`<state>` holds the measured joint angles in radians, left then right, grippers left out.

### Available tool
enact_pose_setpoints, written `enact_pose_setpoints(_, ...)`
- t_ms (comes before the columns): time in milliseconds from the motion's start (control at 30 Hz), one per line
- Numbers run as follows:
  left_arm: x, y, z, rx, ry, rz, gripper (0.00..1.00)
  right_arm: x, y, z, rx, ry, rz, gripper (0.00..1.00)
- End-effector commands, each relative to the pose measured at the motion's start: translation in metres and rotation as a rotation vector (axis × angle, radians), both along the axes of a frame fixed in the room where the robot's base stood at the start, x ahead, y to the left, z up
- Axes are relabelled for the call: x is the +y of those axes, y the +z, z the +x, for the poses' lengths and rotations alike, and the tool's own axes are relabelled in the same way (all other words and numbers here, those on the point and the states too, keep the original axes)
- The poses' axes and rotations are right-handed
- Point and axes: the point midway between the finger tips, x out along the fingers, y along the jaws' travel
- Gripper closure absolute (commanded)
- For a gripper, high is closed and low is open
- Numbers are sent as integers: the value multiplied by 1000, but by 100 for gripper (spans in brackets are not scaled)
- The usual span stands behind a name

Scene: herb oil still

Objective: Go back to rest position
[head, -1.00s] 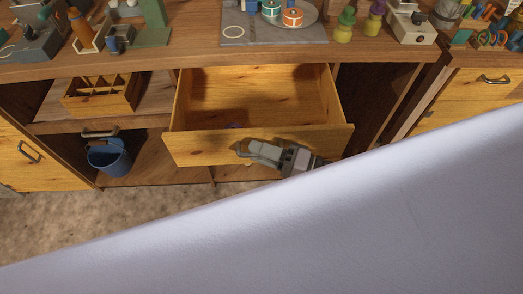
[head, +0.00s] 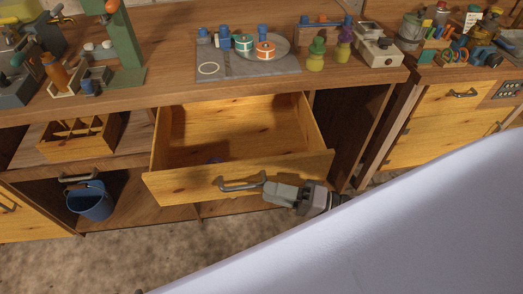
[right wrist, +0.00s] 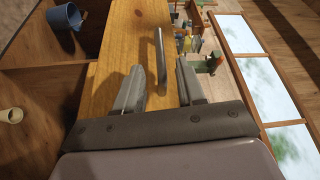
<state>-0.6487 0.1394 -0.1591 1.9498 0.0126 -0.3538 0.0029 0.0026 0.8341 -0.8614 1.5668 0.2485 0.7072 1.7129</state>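My right gripper (head: 270,192) is just right of the handle, in front of the drawer front. In the right wrist view, the two fingers (right wrist: 157,75) are spread apart, and the handle (right wrist: 158,42) shows between and beyond them with gaps on both sides. The gripper holds nothing. My left gripper is not in view.
The worktop (head: 180,88) above carries a grey board (head: 245,70) with spools, green and purple bottles and a green stand (head: 124,45). A blue bucket (head: 90,200) and a divided wooden box (head: 78,138) stand on shelves at left. Bare floor (head: 170,250) lies in front.

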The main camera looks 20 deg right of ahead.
Motion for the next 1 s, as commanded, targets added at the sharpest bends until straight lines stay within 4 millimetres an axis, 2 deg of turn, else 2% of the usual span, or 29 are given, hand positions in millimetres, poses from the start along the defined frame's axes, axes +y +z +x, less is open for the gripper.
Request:
enact_pose_setpoints(267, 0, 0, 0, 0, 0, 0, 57, 4, -1, 0, -10, -9, -12, 61)
enact_pose_setpoints(467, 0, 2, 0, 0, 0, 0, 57, 28, -6, -3, -106, -89, -145, 61)
enact_pose_setpoints(600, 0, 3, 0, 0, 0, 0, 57, 43, -12, -4, -193, -176, -320, 61)
enact_pose_setpoints(733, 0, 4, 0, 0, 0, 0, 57, 47, -20, -6, -252, -248, -519, 61)
enact_pose_setpoints(867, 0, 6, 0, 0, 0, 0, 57, 41, -31, -12, -285, -298, -758, 61)
enact_pose_setpoints(1000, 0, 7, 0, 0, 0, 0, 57, 22, -48, -26, -281, -301, -1043, 61)
